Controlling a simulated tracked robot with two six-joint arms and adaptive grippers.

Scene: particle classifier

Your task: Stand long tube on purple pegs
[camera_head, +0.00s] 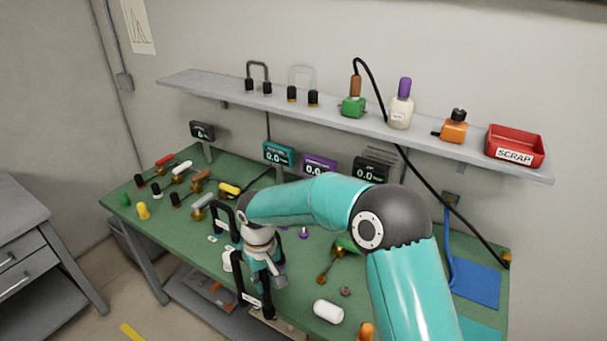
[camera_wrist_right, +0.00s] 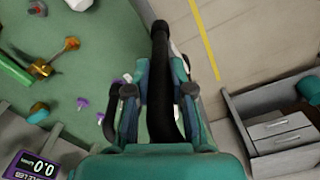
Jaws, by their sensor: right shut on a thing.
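My right gripper (camera_head: 262,285) hangs over the front part of the green bench, pointing down. It is shut on a black tube (camera_wrist_right: 160,70), which runs lengthwise between its fingers (camera_wrist_right: 160,92) in the right wrist view. In the head view, black bent parts (camera_head: 246,296) show on both sides of the gripper; the gripper hides the middle. Small purple pegs (camera_head: 303,233) stand on the bench just right of the gripper. Purple pegs also show left of the fingers in the right wrist view (camera_wrist_right: 82,103). The tube appears apart from these pegs. My left gripper is not in view.
The green bench (camera_head: 150,215) holds several coloured-handled parts at left and a white cylinder (camera_head: 328,311) at front. Display boxes (camera_head: 279,153) stand along its back. The wall shelf (camera_head: 215,90) holds U-shaped tubes, bottles and a red scrap bin (camera_head: 515,146).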

